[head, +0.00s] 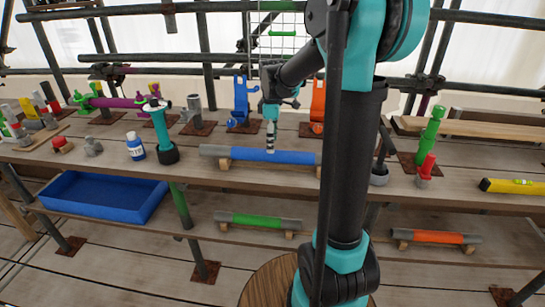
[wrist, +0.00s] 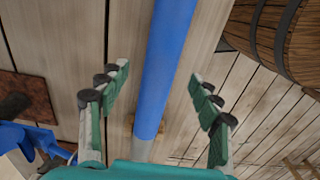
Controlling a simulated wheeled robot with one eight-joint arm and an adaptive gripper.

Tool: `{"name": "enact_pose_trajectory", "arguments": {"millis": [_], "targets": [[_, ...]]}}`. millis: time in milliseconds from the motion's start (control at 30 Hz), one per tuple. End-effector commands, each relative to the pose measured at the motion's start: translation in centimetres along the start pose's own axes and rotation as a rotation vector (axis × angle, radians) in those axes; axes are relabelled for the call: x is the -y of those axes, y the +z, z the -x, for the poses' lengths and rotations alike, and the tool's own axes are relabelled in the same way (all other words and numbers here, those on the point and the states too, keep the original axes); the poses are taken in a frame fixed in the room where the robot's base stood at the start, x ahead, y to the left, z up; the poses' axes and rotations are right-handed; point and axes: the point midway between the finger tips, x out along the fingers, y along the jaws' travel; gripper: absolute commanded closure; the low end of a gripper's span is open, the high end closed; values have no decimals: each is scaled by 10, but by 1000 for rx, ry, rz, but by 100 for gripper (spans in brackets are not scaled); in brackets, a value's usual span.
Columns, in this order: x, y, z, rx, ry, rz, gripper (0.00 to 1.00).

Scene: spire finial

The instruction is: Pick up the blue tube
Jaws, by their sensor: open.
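The blue tube (head: 282,156) lies level on the wooden workbench on small wooden blocks, with grey end sections. My gripper (head: 270,138) is above the tube's left-middle part in the head view. In the wrist view the blue tube (wrist: 167,62) runs between the two open fingers of my gripper (wrist: 160,92), with a clear gap on each side. The tube's grey end (wrist: 143,135) shows near my palm. The fingers hold nothing. My arm hides the tube's right end in the head view.
A blue bracket (head: 240,102) and an orange bracket (head: 317,108) stand behind the tube. A teal stand (head: 160,130) and a blue-labelled bottle (head: 135,147) are to the left. Green (head: 257,220) and orange (head: 440,237) tubes lie on the lower shelf, near a blue tray (head: 75,207).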

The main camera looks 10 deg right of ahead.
Motion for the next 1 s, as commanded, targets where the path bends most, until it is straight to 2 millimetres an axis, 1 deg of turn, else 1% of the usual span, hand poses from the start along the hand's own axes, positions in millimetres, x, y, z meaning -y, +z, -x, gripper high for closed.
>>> {"name": "enact_pose_trajectory", "arguments": {"millis": [133,300,433,533,733,767,1000], "targets": [[0,0,-10,0,0,0,36],[1,2,-35,0,0,0,36],[1,2,-49,0,0,0,36],[1,2,-53,0,0,0,36],[2,2,-54,0,0,0,36],[1,2,-54,0,0,0,38],[1,2,-53,0,0,0,68]]}}
